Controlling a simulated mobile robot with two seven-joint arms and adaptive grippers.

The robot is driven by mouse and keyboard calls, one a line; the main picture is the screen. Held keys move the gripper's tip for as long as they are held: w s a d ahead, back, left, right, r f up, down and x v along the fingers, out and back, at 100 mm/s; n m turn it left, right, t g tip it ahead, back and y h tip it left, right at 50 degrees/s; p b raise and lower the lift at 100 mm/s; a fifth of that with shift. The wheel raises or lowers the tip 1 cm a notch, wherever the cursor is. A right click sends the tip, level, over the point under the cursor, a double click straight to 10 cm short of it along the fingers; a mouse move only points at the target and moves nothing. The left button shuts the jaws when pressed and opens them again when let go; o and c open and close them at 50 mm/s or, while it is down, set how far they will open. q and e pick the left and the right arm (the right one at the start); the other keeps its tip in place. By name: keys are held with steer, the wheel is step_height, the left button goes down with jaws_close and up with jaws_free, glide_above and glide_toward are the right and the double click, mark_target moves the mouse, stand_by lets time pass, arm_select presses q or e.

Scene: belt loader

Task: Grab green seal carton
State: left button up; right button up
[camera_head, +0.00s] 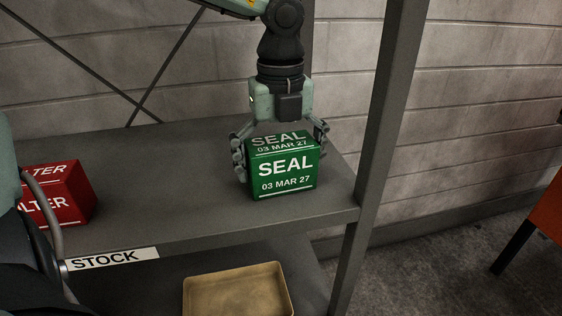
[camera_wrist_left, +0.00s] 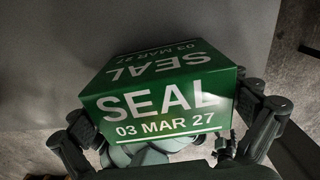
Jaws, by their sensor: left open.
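The green carton (camera_head: 284,174) reads SEAL, 03 MAR 27, and sits upright on the grey shelf (camera_head: 180,228) near its right end. My left gripper (camera_head: 280,150) is over the carton from above, open, with one finger at the carton's left side and one at its right side. In the left wrist view, the green carton (camera_wrist_left: 165,98) lies between the spread fingers of my left gripper (camera_wrist_left: 172,128). Whether the fingers touch the carton is hard to tell. My right gripper is in neither view.
A red carton (camera_head: 70,195) with partly hidden lettering stands at the shelf's left. A STOCK label (camera_head: 110,258) is on the front edge. A tan tray (camera_head: 238,292) lies on the lower level. A shelf post (camera_head: 375,150) rises close to the right of the green carton.

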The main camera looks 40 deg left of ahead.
arm_select(q)
steer(key=shift+c, duration=0.6)
steer(key=c, duration=0.7)
steer(key=shift+c, duration=0.2)
